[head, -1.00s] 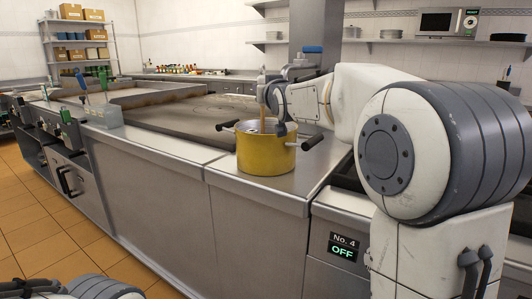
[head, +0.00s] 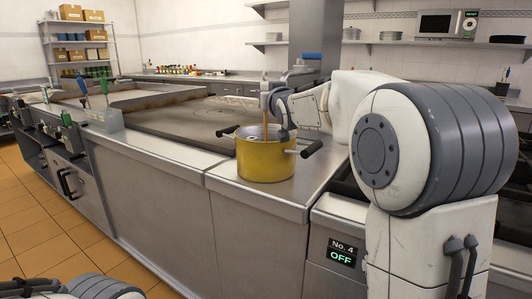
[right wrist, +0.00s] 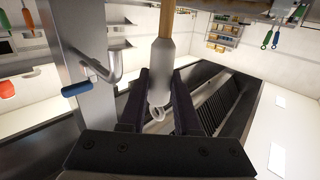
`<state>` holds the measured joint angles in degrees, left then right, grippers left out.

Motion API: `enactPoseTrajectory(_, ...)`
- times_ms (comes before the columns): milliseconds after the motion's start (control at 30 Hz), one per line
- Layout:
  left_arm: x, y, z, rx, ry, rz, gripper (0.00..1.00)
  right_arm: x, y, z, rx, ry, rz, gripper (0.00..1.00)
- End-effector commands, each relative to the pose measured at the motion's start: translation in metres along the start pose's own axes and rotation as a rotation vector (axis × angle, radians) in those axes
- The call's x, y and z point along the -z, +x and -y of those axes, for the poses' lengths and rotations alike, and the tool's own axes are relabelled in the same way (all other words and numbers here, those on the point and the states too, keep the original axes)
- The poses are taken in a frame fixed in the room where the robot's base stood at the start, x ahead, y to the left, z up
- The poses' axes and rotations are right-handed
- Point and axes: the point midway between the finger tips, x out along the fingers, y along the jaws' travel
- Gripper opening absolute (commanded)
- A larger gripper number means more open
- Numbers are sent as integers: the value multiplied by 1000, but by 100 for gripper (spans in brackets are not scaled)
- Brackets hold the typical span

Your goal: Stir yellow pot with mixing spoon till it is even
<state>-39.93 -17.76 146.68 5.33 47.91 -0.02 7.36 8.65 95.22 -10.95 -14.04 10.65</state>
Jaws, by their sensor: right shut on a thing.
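The yellow pot (head: 265,162) stands upright on the steel counter, with dark handles on two sides. The mixing spoon (head: 265,125) stands nearly upright, its lower part inside the pot; the spoon's bowl is hidden by the pot wall. My right gripper (head: 272,104) is above the pot, shut on the upper end of the spoon. In the right wrist view, the two dark fingers (right wrist: 159,92) flank the grey handle end (right wrist: 159,70) with its small loop, and the wooden shaft runs out of the top of the frame. The pot's contents cannot be made out. My left gripper is not in view.
A flat griddle (head: 185,125) lies behind and left of the pot. A tap with a blue lever (head: 312,56) rises behind my right gripper. A panel (head: 341,252) reading "No. 4 OFF" is at the front right. The counter (head: 235,180) left of the pot is clear.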

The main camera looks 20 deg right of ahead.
Motion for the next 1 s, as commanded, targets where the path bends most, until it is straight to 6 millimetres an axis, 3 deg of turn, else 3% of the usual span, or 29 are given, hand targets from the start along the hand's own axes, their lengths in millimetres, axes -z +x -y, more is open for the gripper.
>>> enactPoseTrajectory(1000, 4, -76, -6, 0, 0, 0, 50, 85, 0, 0, 0, -1, -2, 0)
